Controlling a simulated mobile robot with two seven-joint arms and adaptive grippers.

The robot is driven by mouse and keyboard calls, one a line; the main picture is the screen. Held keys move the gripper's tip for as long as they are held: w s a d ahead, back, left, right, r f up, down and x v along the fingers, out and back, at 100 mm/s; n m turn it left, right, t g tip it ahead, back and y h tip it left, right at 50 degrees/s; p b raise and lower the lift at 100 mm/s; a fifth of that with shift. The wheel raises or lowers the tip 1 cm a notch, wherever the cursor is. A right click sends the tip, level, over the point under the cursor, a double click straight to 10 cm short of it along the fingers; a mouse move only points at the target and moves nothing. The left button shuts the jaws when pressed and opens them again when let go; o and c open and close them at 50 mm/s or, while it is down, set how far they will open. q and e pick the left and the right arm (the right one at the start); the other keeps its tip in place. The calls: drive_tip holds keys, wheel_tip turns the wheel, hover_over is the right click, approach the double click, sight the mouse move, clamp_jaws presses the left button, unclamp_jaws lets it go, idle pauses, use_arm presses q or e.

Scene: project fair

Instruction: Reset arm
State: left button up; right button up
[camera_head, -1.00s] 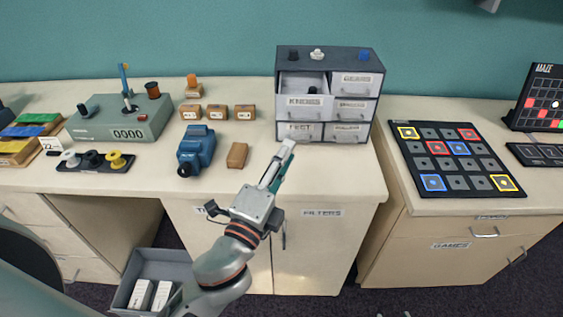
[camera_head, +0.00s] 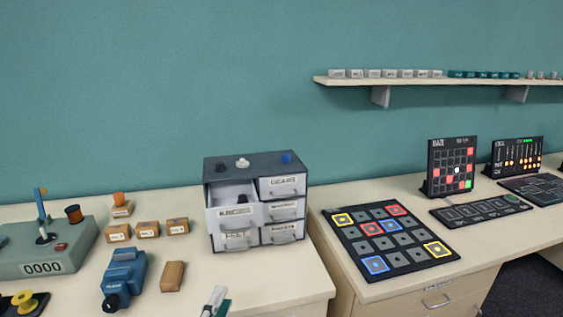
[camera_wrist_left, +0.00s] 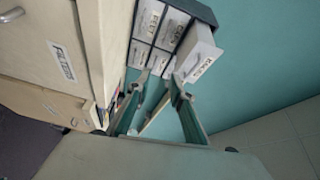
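My left gripper (camera_head: 216,302) shows at the bottom edge of the head view, in front of the drawer cabinet and apart from it. Its arm is cut off below the frame. In the left wrist view the two fingers of my left gripper (camera_wrist_left: 158,82) stand apart with nothing between them. The dark drawer cabinet (camera_head: 228,166) stands on the counter with its upper left drawer (camera_head: 234,214) pulled out. That drawer also shows beyond the fingers in the wrist view (camera_wrist_left: 199,55). My right gripper is in neither view.
A blue device (camera_head: 125,275), a wooden block (camera_head: 172,276) and small labelled boxes (camera_head: 148,229) stand left of the cabinet. A game board (camera_head: 390,242) lies on the right counter, with a maze panel (camera_head: 452,166) behind it. A shelf (camera_head: 430,80) hangs above.

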use_arm(q)
drive_tip(key=s+a+f+n+g, duration=0.2)
drive_tip(key=s+f+n, duration=0.2)
drive_tip(key=f, duration=0.5)
drive_tip(key=s+a+f+n+g, duration=0.2)
drive_tip(key=s+f+n, duration=0.2)
drive_tip(key=f, duration=0.6)
drive_tip(key=s+a+f+n+g, duration=0.1)
drive_tip(key=s+f+n+g, duration=0.2)
drive_tip(key=f, duration=0.7)
drive_tip(key=shift+s+a+n, duration=0.4)
drive_tip(key=shift+s+n, duration=0.2)
drive_tip(key=shift+n, duration=0.6)
